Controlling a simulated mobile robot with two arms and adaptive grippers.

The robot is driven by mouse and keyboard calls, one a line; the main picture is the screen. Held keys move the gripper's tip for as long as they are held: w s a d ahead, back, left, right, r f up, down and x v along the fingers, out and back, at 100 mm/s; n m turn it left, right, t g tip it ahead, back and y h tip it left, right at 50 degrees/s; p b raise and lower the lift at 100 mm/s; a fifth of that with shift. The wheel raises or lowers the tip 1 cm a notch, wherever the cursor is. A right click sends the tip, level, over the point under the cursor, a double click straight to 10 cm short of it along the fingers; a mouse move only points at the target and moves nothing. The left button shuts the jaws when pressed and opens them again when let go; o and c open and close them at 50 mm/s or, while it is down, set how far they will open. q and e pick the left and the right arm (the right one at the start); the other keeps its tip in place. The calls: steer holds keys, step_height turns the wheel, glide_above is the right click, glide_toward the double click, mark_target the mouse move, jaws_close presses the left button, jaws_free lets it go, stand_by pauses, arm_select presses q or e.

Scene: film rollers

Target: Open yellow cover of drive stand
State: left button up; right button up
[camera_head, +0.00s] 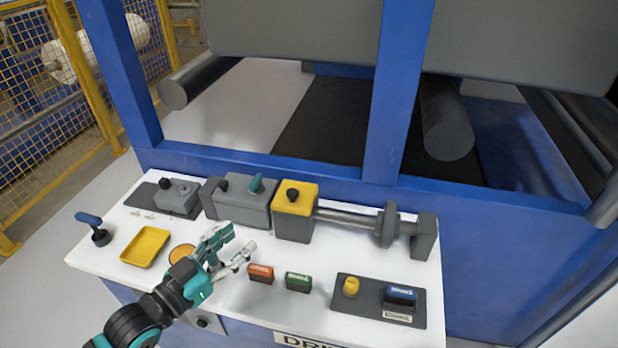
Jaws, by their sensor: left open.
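The yellow cover (308,199) sits flat on top of a grey block in the middle of the white drive stand (230,306). It has a black knob (292,195) on top and looks closed. My left gripper (239,243) comes in from the lower left and is open and empty. It is over the front part of the stand, left of and nearer than the yellow cover, and apart from it. My right gripper is not in view.
A grey box with a green lever (256,185) stands left of the cover; a shaft (350,219) runs right. Red (261,274) and green (298,282) buttons and a yellow tray (146,246) are in front. A blue frame post (392,100) rises behind.

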arm_select(q)
steer(key=w, duration=0.1)
glide_toward(289, 196)
steer(key=p+x, duration=0.1)
steer(key=x, duration=1)
steer(key=shift+w+r, duration=0.15)
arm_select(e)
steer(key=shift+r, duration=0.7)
arm_select(q)
jaws_close()
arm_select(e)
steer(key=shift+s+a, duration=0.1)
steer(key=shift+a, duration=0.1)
arm_select(q)
steer(key=shift+w, duration=0.1)
steer(key=shift+d+f, duration=0.15)
steer(key=shift+f, duration=0.1)
